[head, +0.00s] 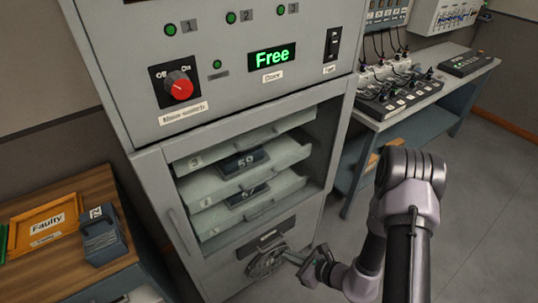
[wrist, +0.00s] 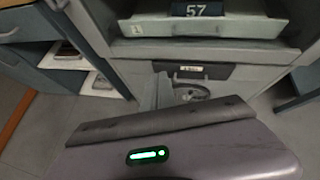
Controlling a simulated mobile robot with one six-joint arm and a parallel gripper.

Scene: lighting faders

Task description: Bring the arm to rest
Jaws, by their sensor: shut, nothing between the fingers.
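My arm (head: 405,225) reaches down on the right of the head view and bends left toward the grey cabinet (head: 222,136). My gripper (head: 292,256) is shut and empty, low in front of the cabinet. Its tips point at the round metal dial (head: 264,264) below the drawers. I cannot tell whether they touch it. In the wrist view my gripper's housing with a green light fills the bottom, and the dial (wrist: 192,92) shows partly behind the fingers.
Drawers (head: 245,170) sit in the open cabinet bay. Above are a red knob (head: 180,86) and a green "Free" display (head: 272,57). A wooden desk with an orange "Faulty" tray (head: 46,222) stands left. A bench (head: 440,101) with fader panels stands right. Floor (head: 487,200) right of my arm is clear.

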